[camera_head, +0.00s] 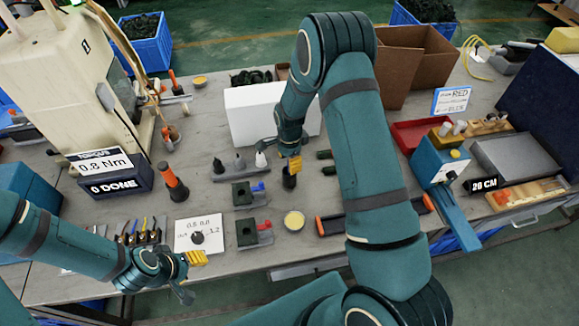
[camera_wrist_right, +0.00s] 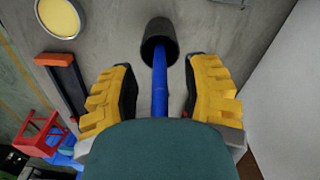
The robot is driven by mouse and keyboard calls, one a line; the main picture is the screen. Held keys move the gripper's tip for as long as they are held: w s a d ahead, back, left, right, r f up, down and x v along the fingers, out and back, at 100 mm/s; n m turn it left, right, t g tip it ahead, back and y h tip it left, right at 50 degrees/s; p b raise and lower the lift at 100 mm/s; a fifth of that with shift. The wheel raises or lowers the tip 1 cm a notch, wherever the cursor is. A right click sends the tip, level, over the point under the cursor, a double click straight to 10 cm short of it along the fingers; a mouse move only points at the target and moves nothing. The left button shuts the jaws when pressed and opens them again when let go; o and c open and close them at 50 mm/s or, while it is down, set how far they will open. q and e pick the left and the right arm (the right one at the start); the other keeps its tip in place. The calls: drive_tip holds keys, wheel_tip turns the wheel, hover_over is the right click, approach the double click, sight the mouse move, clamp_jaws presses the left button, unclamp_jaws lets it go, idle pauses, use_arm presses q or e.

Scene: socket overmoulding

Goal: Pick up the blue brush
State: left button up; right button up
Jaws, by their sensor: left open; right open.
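The blue brush (camera_wrist_right: 160,85) shows in the right wrist view as a blue shaft rising from a black cup (camera_wrist_right: 158,32). Its near end is hidden behind my gripper's body. My right gripper (camera_wrist_right: 160,98) is open, with one yellow finger on each side of the shaft and gaps between. In the head view the black cup (camera_head: 289,179) stands directly below my right gripper (camera_head: 291,161); the blue shaft is mostly hidden there. My left gripper (camera_head: 192,262) is open and empty at the front left, by the white dial card (camera_head: 198,231).
A white box (camera_head: 250,110) stands just behind my right gripper. A yellow-filled round dish (camera_head: 294,220), small black fixtures (camera_head: 243,194) and an orange-ended tool (camera_head: 328,224) lie in front. A blue press-like device (camera_head: 437,165) stands right. Bare grey table shows around the cup.

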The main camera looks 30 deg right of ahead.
drive_tip(key=shift+c, duration=0.4)
clamp_jaws()
